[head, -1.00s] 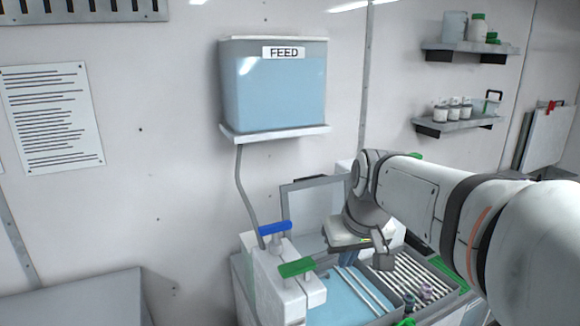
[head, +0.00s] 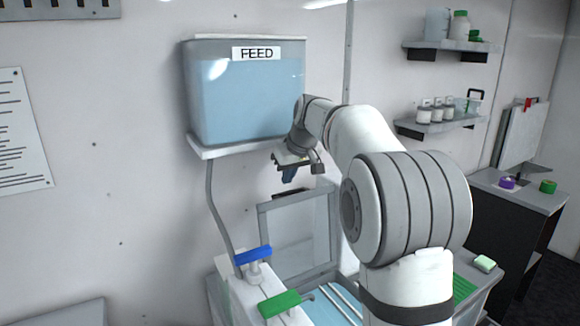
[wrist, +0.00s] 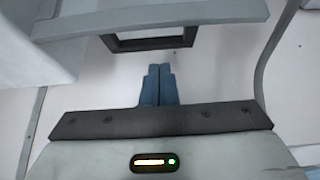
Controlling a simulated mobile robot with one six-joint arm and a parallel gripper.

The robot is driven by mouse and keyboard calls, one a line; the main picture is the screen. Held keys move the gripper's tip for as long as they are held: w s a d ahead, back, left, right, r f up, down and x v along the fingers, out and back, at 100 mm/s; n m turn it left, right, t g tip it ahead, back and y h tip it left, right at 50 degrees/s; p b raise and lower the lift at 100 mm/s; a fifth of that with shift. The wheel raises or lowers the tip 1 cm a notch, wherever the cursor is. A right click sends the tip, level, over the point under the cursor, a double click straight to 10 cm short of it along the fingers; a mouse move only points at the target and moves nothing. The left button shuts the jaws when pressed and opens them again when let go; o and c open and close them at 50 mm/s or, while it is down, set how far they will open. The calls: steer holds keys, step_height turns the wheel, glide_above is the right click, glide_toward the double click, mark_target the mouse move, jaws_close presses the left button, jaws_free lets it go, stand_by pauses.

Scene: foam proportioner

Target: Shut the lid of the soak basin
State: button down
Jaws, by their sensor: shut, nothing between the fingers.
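The soak basin (head: 325,307) is low in the head view. It holds blue liquid with pale bars across it, and my arm covers part of it. Its lid (head: 298,238), a clear panel in a grey frame, stands raised at the back. My gripper (head: 289,175) is above the lid's top edge, in front of the wall, apart from the lid as far as I can see. In the wrist view its blue fingers (wrist: 158,85) are shut together and empty. A dark rectangular loop (wrist: 150,40) lies just beyond the fingertips, under a pale grey bar; I cannot tell what it belongs to.
The FEED tank (head: 245,95) sits on a wall shelf just above and left of my gripper. Its pipe (head: 215,205) runs down to the left of the lid. Blue (head: 253,256) and green (head: 280,305) handles stand at the basin's left. Wall shelves and a dark cabinet are on the right.

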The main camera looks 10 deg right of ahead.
steer(key=shift+p+x, duration=0.3)
steer(key=shift+x, duration=1.9)
steer(key=shift+s+d, duration=0.1)
